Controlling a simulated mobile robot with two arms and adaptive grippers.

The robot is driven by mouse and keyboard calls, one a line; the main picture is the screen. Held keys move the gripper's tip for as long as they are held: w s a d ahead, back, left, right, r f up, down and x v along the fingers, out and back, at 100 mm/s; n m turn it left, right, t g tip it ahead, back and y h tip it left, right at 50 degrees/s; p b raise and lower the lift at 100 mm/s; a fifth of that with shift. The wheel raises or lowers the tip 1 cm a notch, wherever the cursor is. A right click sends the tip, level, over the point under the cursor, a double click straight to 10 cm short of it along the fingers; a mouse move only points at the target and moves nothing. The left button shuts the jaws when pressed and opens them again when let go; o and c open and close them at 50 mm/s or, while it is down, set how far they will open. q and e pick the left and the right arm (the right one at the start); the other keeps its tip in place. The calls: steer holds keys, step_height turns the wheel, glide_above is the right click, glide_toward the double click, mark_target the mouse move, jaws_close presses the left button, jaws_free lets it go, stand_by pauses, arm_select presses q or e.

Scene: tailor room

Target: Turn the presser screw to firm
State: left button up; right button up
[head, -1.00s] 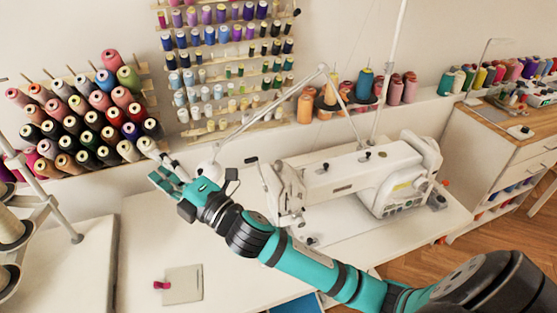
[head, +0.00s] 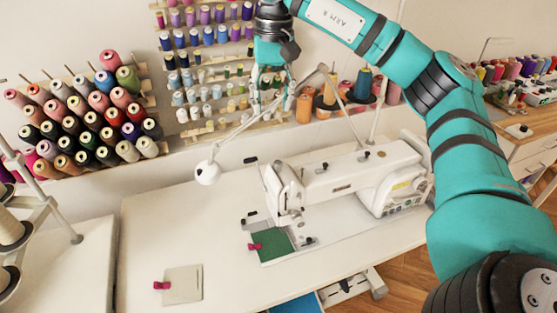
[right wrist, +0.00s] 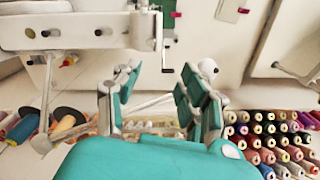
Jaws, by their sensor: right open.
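The white sewing machine (head: 335,178) stands on the white table, with its head end (head: 283,190) to the left. A small black-tipped lever (head: 250,160) sticks out beside the head; a thin crank-like bar (right wrist: 165,50) shows there in the right wrist view. I cannot tell which small part is the presser screw. My right gripper (head: 271,112) hangs above and behind the machine head, fingers down. In the right wrist view its fingers (right wrist: 158,85) are apart with nothing between them. The machine (right wrist: 70,30) is at the upper left there. My left gripper is out of view.
A white lamp (head: 207,172) on a thin jointed arm is close left of the machine head. Green cloth (head: 272,247) with a red clip lies at the needle area. A beige cloth piece (head: 184,285) lies front left. Thread racks (head: 85,120) line the wall.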

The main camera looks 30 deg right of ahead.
steer(key=d, duration=0.1)
steer(key=b, duration=0.3)
glide_above(278, 162)
step_height(278, 162, down, 9)
steer(key=shift+s+r, duration=0.1)
step_height(278, 162, down, 8)
steer(key=shift+r+p, duration=0.1)
steer(key=shift+p, duration=0.35)
jaws_close()
